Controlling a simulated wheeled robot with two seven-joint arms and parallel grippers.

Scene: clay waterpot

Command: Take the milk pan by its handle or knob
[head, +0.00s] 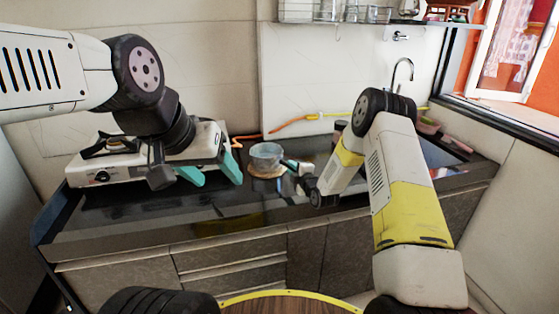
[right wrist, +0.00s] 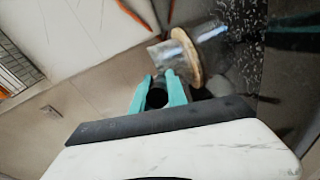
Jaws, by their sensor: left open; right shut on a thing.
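The milk pan (head: 266,151) is a small grey, glassy-looking pot. It appears to stand on a round wooden board (head: 266,172) on the dark counter. My right gripper (head: 291,164) is at the pan's right side, shut on its handle. In the right wrist view the teal fingers (right wrist: 157,80) close around a dark handle end, with the pan (right wrist: 170,52) and the board (right wrist: 187,57) just beyond. Most of the handle is hidden by the fingers. My left gripper (head: 211,173) is open and empty, left of the pan and in front of the stove.
A white gas stove (head: 103,176) stands on the counter at the left. An orange and yellow hose (head: 295,121) lies along the wall behind the pan. A sink tap (head: 402,72) is at the back right, by the window. The counter's front strip (head: 120,222) is clear.

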